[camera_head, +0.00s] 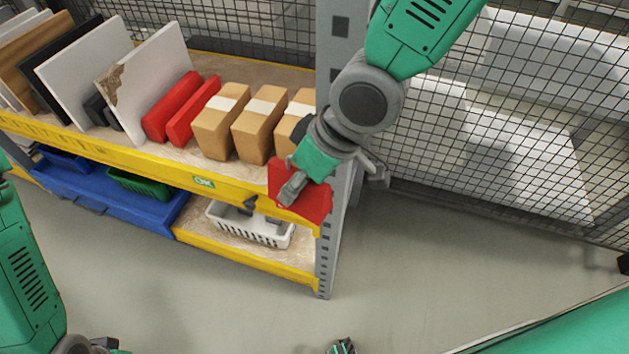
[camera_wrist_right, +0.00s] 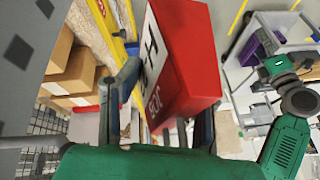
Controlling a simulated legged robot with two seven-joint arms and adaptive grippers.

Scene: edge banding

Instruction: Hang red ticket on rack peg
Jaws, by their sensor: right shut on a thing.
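The red ticket (camera_head: 316,203) is in my right gripper (camera_head: 290,190), at the front right corner of the rack, in front of the yellow beam and grey upright. In the right wrist view the red ticket (camera_wrist_right: 187,48) sits between the fingers, with a white lettered face on its left side. A small dark peg-like part (camera_head: 250,203) sticks out from the yellow beam, left of the ticket and apart from it. The beam behind the ticket is hidden. A small green and dark part (camera_head: 342,347) at the bottom edge may be my left gripper; its jaws cannot be made out.
The rack's upper shelf holds several cardboard boxes (camera_head: 221,122), red blocks (camera_head: 170,107) and upright panels (camera_head: 82,70). Below are a white basket (camera_head: 265,230) and blue bin (camera_head: 130,205). A green OK tag (camera_head: 203,183) is on the beam. Wire mesh (camera_head: 500,120) stands behind.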

